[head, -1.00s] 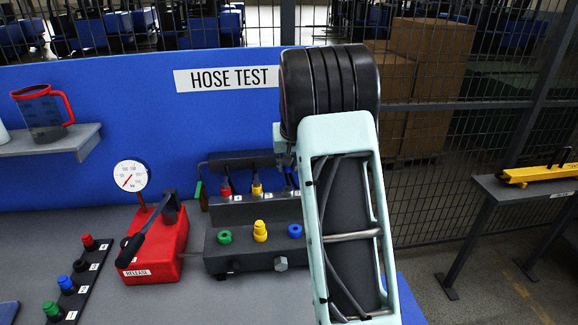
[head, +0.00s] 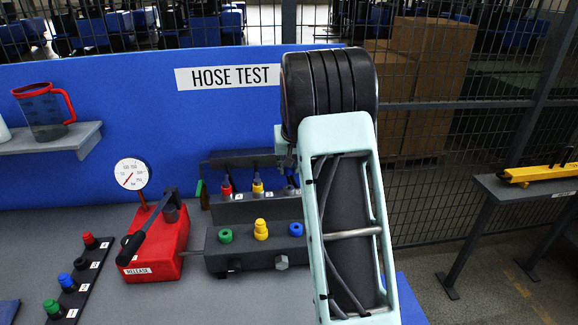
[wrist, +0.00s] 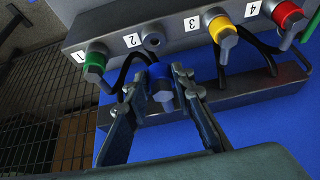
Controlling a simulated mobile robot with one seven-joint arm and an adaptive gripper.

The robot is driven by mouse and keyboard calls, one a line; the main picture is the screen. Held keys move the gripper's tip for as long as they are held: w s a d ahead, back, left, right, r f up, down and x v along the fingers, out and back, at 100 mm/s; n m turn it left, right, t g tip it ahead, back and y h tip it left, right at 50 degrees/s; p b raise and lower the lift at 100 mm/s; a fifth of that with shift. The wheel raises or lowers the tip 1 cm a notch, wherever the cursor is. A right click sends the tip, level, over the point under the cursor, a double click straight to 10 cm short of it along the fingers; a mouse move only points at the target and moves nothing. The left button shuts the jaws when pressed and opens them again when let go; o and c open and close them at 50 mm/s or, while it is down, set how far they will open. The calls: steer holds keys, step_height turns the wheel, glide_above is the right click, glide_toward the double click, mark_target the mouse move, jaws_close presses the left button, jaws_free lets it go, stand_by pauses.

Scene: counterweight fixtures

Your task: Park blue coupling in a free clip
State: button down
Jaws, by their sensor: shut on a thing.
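In the wrist view, my gripper (wrist: 158,92) is shut on the blue coupling (wrist: 160,88), with a finger on each side of it. A black hose runs beside the coupling. The coupling is just below clip 2 (wrist: 153,40), which shows an empty round hole. On the same rail (wrist: 185,33), a green coupling (wrist: 95,60) is at 1, a yellow coupling (wrist: 222,32) at 3 and a red coupling (wrist: 287,14) at 4. In the head view, my arm hides the gripper and blue coupling.
In the head view, a block (head: 262,259) with green, yellow and blue ports stands before the rail. A red release unit (head: 160,250) with a gauge (head: 132,173) is left of it. A numbered strip (head: 78,290) lies front left. A blue panel (head: 120,110) stands behind.

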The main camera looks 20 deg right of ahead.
mark_target(289, 173)
steer(key=shift+f, duration=0.1)
steer(key=shift+f+b, duration=1.15)
steer(key=shift+f, duration=0.25)
steer(key=shift+f+b, duration=0.65)
steer(key=shift+f, duration=0.15)
steer(key=shift+f+b, duration=0.6)
steer(key=shift+f, duration=0.05)
steer(key=shift+f, duration=0.2)
stand_by(0.7)
steer(key=c, duration=1.6)
jaws_free()
